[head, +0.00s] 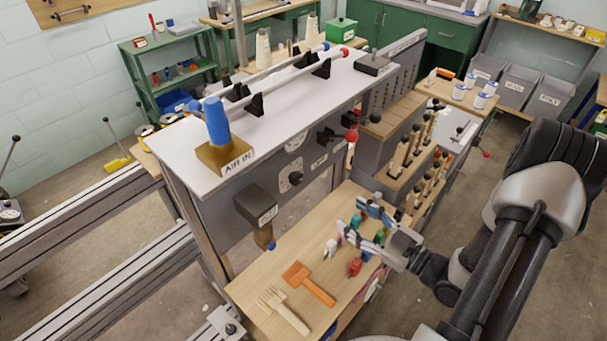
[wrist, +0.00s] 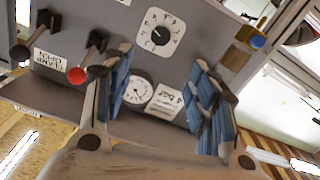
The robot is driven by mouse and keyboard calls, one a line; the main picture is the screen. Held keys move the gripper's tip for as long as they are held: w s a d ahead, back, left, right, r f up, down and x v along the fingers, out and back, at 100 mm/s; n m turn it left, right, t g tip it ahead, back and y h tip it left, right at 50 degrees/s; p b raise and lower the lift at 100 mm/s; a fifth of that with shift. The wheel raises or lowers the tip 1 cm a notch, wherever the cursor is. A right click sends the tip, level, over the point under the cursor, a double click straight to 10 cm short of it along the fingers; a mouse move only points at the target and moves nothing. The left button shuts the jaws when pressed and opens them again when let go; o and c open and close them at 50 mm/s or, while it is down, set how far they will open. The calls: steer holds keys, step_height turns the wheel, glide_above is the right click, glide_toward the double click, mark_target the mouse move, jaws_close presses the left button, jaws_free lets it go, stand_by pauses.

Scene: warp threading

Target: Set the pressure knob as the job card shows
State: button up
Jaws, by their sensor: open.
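The pressure knob is a black pointer knob on a white square dial plate (wrist: 160,32), upper middle in the wrist view. It also shows low on the machine's grey front in the head view (head: 291,180). A round white gauge (wrist: 138,92) and a card (wrist: 172,103) that seems to read "4 bar", upside down, show between my fingers in the wrist view. My gripper (head: 357,222) is open and empty, with blue finger pads, above the wooden bench and apart from the knob. In the wrist view the fingers (wrist: 163,68) frame the gauge. The knob's exact setting is too small to read.
A red-ended lever (wrist: 77,75) and a dark-ended lever (wrist: 20,52) stick out beside the knob. An orange fork-like tool (head: 308,282), a wooden comb (head: 283,308) and small coloured pieces lie on the bench (head: 245,290).

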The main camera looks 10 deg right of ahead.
mark_target(298, 180)
steer(key=b+x, duration=0.2)
steer(key=x, duration=1.5)
steer(key=shift+w+a, duration=0.1)
steer(key=shift+a, duration=0.05)
steer(key=shift+c, duration=0.4)
steer(key=c, duration=0.9)
steer(key=shift+c, duration=0.4)
